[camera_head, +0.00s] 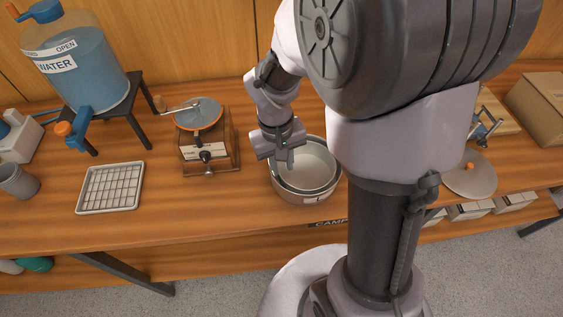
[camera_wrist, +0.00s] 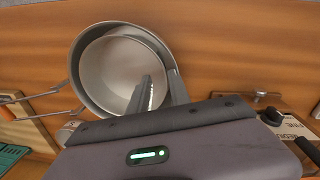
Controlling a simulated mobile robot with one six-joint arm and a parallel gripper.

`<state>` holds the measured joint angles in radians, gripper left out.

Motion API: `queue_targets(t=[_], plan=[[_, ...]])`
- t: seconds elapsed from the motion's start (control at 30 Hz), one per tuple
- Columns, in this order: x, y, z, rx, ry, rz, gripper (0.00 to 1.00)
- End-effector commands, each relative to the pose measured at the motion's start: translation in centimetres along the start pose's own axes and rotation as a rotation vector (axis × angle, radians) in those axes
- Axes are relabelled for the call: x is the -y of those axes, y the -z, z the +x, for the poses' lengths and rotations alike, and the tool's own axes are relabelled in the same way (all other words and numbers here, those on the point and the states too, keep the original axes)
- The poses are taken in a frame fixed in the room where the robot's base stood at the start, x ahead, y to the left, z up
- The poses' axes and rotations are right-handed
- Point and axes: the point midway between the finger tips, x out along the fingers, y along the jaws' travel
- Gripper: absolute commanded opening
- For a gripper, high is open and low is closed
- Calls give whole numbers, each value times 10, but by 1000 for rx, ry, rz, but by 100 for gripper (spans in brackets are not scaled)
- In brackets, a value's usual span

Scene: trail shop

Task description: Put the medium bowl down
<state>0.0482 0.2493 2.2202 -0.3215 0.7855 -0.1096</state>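The medium bowl (camera_head: 314,162) is a pale grey metal bowl and sits inside a slightly larger pot (camera_head: 318,197), whose rim shows around it. In the wrist view the bowl (camera_wrist: 110,75) is upright with a pale, empty inside. My gripper (camera_head: 285,158) points down at the bowl's left rim. In the wrist view my gripper (camera_wrist: 161,85) has one finger inside the bowl and one outside, close together with the rim between them. The place where the fingers meet the wall is partly hidden, as is how deep the bowl rests in the pot.
A wooden grinder box (camera_head: 208,152) stands left of the pot. Further left are a wire-topped tray (camera_head: 110,188), a water jug (camera_head: 82,70) on a black stand and grey cups (camera_head: 18,182). A round grey lid (camera_head: 470,177) lies to the right.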

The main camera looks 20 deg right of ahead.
Motion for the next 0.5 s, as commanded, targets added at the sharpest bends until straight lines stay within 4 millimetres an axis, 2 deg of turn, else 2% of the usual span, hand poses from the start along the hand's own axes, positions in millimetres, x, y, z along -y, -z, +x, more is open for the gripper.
queue_targets(t=[0.07, 0.17, 0.4, 0.5], plan=[[0, 0, -5, 0, 0, 0, 24], [-1, 1, -27, -3, 0, 1, 24], [-1, 1, -98, -4, 0, 0, 24], [-1, 1, -118, -3, 0, 1, 24]])
